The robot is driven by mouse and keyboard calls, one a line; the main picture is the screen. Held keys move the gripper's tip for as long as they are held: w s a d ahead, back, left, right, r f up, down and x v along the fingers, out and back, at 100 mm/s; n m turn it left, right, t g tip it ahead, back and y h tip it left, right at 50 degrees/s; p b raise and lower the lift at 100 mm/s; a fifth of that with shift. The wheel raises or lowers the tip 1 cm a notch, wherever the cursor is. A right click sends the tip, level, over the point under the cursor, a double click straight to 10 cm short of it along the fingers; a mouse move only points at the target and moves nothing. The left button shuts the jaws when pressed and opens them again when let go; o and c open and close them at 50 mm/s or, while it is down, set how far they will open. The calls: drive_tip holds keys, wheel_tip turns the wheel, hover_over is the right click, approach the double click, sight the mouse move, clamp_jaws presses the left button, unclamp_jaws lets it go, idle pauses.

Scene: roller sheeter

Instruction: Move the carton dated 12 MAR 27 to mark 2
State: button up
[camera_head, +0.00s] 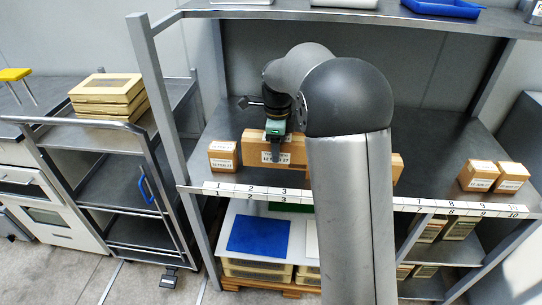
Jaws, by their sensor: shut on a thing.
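My gripper (274,152) reaches down at the left part of the middle shelf. It is shut on a brown carton (254,155) with white labels, behind marks 2 and 3 of the number strip (240,189). The label print is too small to read surely, and I cannot tell if the carton touches the shelf. A smaller brown carton (223,156) stands just left of it, behind mark 1. Another carton (398,166) is mostly hidden behind my arm. Two more cartons, one (478,176) beside the other (512,177), stand at the right near marks 9 and 10.
Marks 4 to 6 are hidden by my arm. The shelf (432,150) is bare between the right cartons and my arm. A steel upright (160,100) bounds the shelf at left. A trolley (100,135) with stacked boxes stands beyond it. An upper shelf (400,17) is above.

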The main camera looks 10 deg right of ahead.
drive_tip(key=w+f+p, duration=0.1)
drive_tip(key=w+f, duration=0.5)
drive_tip(key=w, duration=0.1)
drive_tip(key=shift+a+f+p, duration=0.1)
drive_tip(key=shift+f+p, duration=0.25)
drive_tip(key=shift+p, duration=0.05)
drive_tip(key=shift+f, duration=1.55)
drive_tip(key=shift+f, duration=0.2)
drive_tip(key=o, duration=1.2)
